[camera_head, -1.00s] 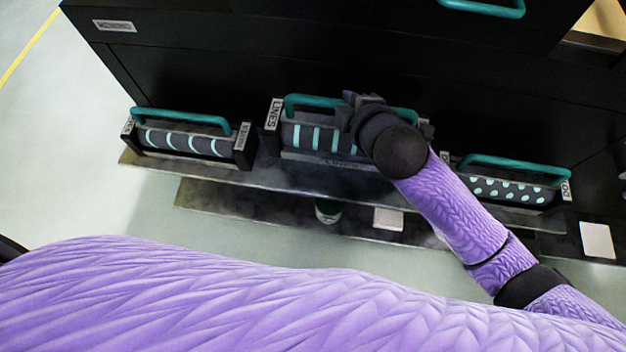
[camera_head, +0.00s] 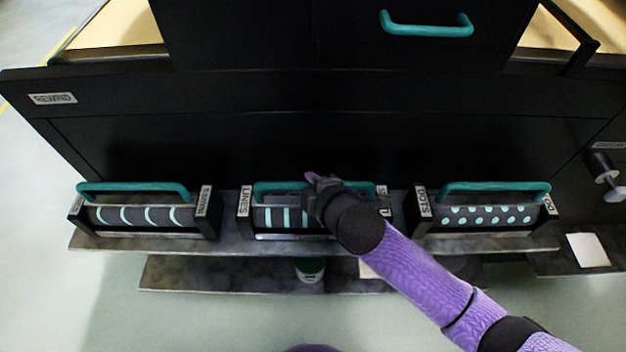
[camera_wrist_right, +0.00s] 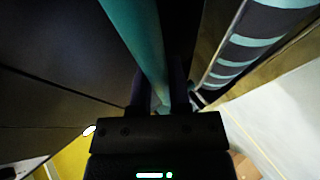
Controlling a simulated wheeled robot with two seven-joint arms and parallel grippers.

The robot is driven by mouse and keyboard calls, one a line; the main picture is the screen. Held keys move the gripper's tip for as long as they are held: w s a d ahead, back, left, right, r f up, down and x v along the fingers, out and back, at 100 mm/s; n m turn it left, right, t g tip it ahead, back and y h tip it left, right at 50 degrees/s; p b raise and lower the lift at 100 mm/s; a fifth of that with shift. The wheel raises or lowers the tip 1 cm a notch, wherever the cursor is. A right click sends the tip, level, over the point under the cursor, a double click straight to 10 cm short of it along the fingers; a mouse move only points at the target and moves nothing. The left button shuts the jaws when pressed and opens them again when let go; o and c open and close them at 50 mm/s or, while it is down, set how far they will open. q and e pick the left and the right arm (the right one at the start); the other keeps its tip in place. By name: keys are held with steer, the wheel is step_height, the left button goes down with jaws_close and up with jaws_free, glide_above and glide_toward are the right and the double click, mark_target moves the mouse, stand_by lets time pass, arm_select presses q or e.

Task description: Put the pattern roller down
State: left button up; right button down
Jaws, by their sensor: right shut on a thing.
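The lines pattern roller (camera_head: 277,216) is dark with pale teal stripes, in a black frame labelled LINES, with a teal handle (camera_head: 275,188) on top. It sits at the middle of the grey shelf (camera_head: 232,240), level between two other rollers; I cannot tell if it bears fully on the shelf. My right gripper (camera_head: 318,190) is shut on the teal handle and hides part of the roller. In the right wrist view the handle (camera_wrist_right: 140,40) runs between the fingers (camera_wrist_right: 163,92), with the striped roller (camera_wrist_right: 240,50) beside it. My left gripper is not in view.
A wave-striped roller (camera_head: 140,214) stands on the left of the shelf and a dots roller (camera_head: 485,214) on the right, both with teal handles. A black machine front (camera_head: 300,125) rises behind. A lower shelf (camera_head: 215,275) holds a dark green can (camera_head: 310,270).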

steer(key=c, duration=0.7)
jaws_free()
steer(key=shift+o, duration=0.6)
